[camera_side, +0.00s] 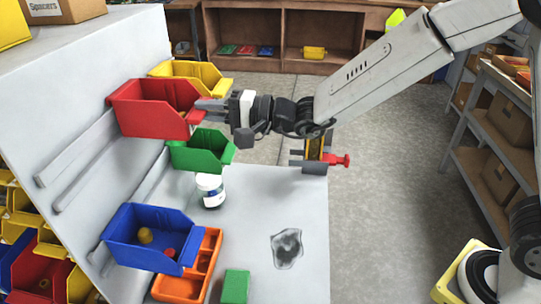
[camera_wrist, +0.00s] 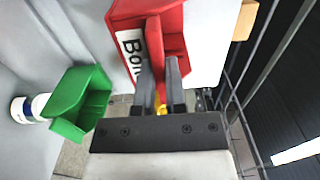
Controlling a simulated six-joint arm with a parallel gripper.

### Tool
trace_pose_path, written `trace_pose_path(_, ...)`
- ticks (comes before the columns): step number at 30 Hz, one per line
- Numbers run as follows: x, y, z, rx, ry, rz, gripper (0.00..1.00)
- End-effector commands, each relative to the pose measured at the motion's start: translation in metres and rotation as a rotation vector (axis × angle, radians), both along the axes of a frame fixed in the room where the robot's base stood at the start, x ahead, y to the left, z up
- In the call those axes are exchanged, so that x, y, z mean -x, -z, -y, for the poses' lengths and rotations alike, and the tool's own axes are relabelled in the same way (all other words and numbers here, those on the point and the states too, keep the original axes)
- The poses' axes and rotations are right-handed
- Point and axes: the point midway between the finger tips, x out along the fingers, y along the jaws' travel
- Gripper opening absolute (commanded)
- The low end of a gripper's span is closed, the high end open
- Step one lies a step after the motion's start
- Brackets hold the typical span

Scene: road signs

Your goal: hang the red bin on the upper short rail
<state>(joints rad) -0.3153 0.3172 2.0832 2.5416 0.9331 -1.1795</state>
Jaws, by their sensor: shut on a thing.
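The red bin (camera_side: 150,112) is at the upper part of the sloped grey panel, its back close to the panel, roughly upright. My gripper (camera_side: 205,108) is shut on its front wall from the right. In the wrist view my two fingers (camera_wrist: 160,78) pinch the front wall of the red bin (camera_wrist: 122,12), beside its white "Bol..." label. Two pale rails, an upper one (camera_side: 72,150) and one just below it (camera_side: 82,182), run to the left of the bin. The bin hides their right ends, so I cannot tell whether it rests on a rail.
A yellow bin (camera_side: 205,72) is just behind the red one. A green bin (camera_side: 205,150) hangs below, also in the wrist view (camera_wrist: 70,112). A blue bin (camera_side: 145,238), orange tray (camera_side: 205,262) and white jar (camera_side: 211,191) are lower. The right worktop is mostly clear.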

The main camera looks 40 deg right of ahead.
Motion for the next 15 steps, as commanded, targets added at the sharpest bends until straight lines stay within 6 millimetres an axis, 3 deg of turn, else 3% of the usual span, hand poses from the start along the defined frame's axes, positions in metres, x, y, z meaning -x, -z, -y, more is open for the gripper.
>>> trace_pose_path(15,-0.0003,0.0080,0.0000,-0.003,0.000,0.003,0.00)
